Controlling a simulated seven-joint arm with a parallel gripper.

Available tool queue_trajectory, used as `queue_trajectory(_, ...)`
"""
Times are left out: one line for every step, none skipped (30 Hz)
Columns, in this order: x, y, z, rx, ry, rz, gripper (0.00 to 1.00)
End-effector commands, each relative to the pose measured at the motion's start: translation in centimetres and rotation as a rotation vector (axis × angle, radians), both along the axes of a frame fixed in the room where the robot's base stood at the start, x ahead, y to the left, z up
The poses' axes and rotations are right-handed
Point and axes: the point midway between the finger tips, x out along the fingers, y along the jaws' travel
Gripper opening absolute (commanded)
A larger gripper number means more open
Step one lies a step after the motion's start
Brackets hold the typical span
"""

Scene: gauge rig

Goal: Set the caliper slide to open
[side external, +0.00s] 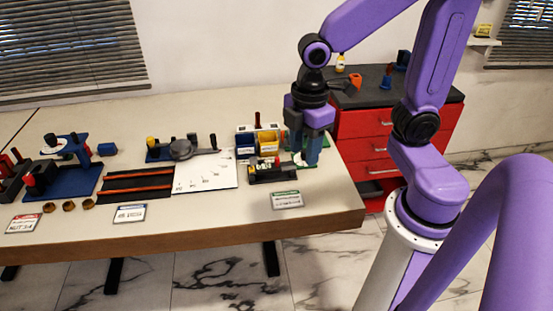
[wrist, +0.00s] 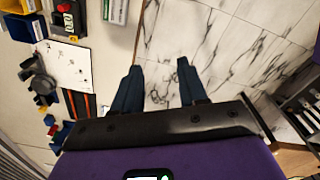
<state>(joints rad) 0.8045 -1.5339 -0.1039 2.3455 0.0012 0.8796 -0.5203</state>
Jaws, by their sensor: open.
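A dark grey device with a round body and a bar (side external: 182,149) lies on a blue base at the back middle of the table; it looks most like the caliper. It also shows at the left of the wrist view (wrist: 42,84). Its slide's setting is too small to tell. My gripper (side external: 308,163) is at the table's right end, well to the right of that device, pointing down over a small green base. In the wrist view my gripper (wrist: 158,75) has its two fingers wide apart, with nothing between them but floor seen beyond.
A white board (side external: 206,176) and a dark red-striped mat (side external: 137,186) lie in front of the device. A black fixture with a red knob (side external: 270,171) and blue and yellow bins (side external: 268,141) stand left of my gripper. A red drawer cabinet (side external: 365,147) stands behind.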

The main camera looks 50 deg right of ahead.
Motion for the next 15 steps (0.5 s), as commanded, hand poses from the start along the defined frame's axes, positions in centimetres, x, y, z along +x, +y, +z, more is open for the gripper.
queue_trajectory(1.6, -0.4, -0.2, -0.004, 0.002, 0.011, 0.42)
queue_trajectory(2.5, -0.7, -0.3, -0.005, 0.002, 0.025, 0.42)
queue_trajectory(3.6, -1.0, -0.4, -0.006, 0.002, 0.042, 0.42)
queue_trajectory(4.4, -1.4, -0.6, -0.008, 0.004, 0.055, 0.42)
queue_trajectory(5.3, -1.8, -0.7, -0.009, 0.004, 0.067, 0.42)
queue_trajectory(6.4, -2.3, -0.9, -0.01, 0.005, 0.084, 0.42)
queue_trajectory(7.2, -2.7, -1.0, -0.011, 0.005, 0.098, 0.42)
queue_trajectory(8.0, -3.2, -1.1, -0.011, 0.005, 0.11, 0.42)
queue_trajectory(9.0, -3.9, -1.4, -0.012, 0.006, 0.128, 0.42)
queue_trajectory(9.8, -4.5, -1.5, -0.012, 0.006, 0.14, 0.42)
queue_trajectory(10.5, -5.1, -1.7, -0.013, 0.007, 0.154, 0.42)
queue_trajectory(11.5, -5.9, -2.0, -0.014, 0.008, 0.171, 0.42)
queue_trajectory(12.2, -6.6, -2.2, -0.015, 0.008, 0.183, 0.42)
queue_trajectory(12.8, -7.3, -2.4, -0.015, 0.009, 0.196, 0.42)
queue_trajectory(13.6, -8.2, -2.6, -0.015, 0.011, 0.213, 0.42)
